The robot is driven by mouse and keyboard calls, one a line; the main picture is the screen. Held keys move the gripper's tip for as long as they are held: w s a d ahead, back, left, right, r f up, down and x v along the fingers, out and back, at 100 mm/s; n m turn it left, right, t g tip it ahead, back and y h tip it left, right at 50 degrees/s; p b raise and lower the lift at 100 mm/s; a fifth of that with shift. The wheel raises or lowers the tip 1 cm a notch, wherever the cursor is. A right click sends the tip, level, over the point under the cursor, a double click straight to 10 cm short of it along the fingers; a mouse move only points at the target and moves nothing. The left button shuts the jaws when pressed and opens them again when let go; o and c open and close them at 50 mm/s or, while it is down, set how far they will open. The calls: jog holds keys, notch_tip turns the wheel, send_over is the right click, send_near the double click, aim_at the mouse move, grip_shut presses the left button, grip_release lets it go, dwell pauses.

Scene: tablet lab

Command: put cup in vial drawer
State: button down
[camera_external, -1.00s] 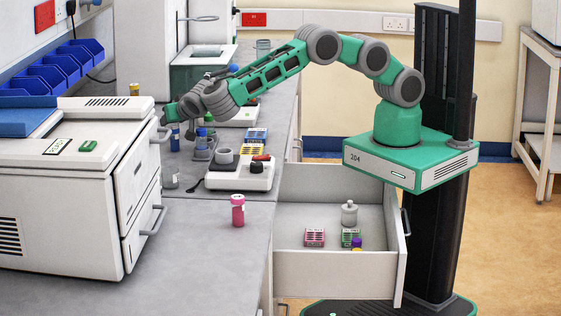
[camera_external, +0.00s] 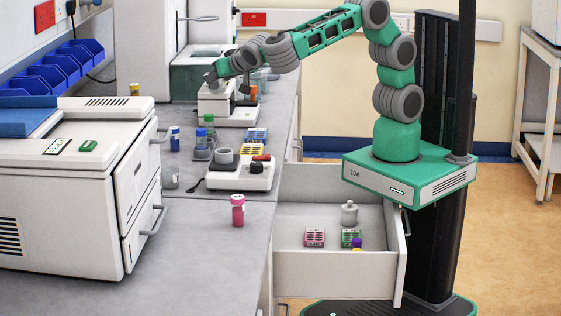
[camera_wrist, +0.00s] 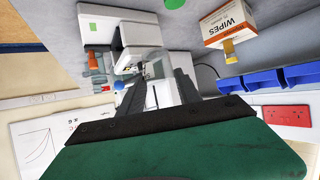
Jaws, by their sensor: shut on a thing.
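My gripper (camera_external: 210,78) is raised over the far part of the bench, in front of the tall white equipment. In the wrist view its fingers (camera_wrist: 157,82) are close together around a pale, see-through thing, apparently the cup (camera_wrist: 150,58); its outline is hard to make out, and it cannot be told apart in the external view. The vial drawer (camera_external: 335,273) is pulled open at the bench's right front. Inside are a pink rack (camera_external: 314,237), a green rack (camera_external: 350,236), a white bottle (camera_external: 349,213) and a purple-capped vial (camera_external: 357,244). The drawer's left part looks bare.
A pink jar (camera_external: 238,210) stands on the near bench. A white hotplate-like device (camera_external: 240,176), a small grey container (camera_external: 170,178) and blue-capped bottles (camera_external: 175,138) stand farther back. A large white instrument (camera_external: 70,210) fills the left. A wipes box (camera_wrist: 235,22) shows in the wrist view.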

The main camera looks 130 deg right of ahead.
jog(key=w+a+f+n+t+y, duration=0.2)
jog(key=w+a+n+t+y, duration=0.1)
jog(key=w+a+n+t, duration=0.55)
jog(key=s+a+f+n+t+y, duration=0.25)
jog(key=a+n+y, duration=0.3)
jog(key=a, duration=0.65)
jog(key=s+a+f+n+t+y, duration=0.2)
jog(key=s+a+n+t+y, duration=0.3)
jog(key=a, duration=0.7)
jog(key=w+r+g+h, duration=0.2)
jog(key=w+r, duration=0.4)
jog(key=r, duration=0.4)
jog(key=s+f, duration=0.4)
jog(key=f, duration=0.6)
jog(key=w+d+r, duration=0.1)
jog(key=w+d, duration=0.2)
jog(key=d, duration=0.4)
jog(key=w+d+r, duration=0.1)
jog(key=w+d, duration=0.3)
jog(key=d, duration=0.3)
jog(key=s+d+r+m+h+b, duration=0.1)
jog(key=s+d+r+h, duration=0.1)
jog(key=d, duration=1.7)
jog(key=f, duration=1)
jog(key=shift+w+d+f, duration=0.1)
jog(key=shift+d+f, duration=0.2)
jog(key=shift+d, duration=0.1)
jog(key=c, duration=0.8)
grip_release()
jog(key=shift+c, duration=0.2)
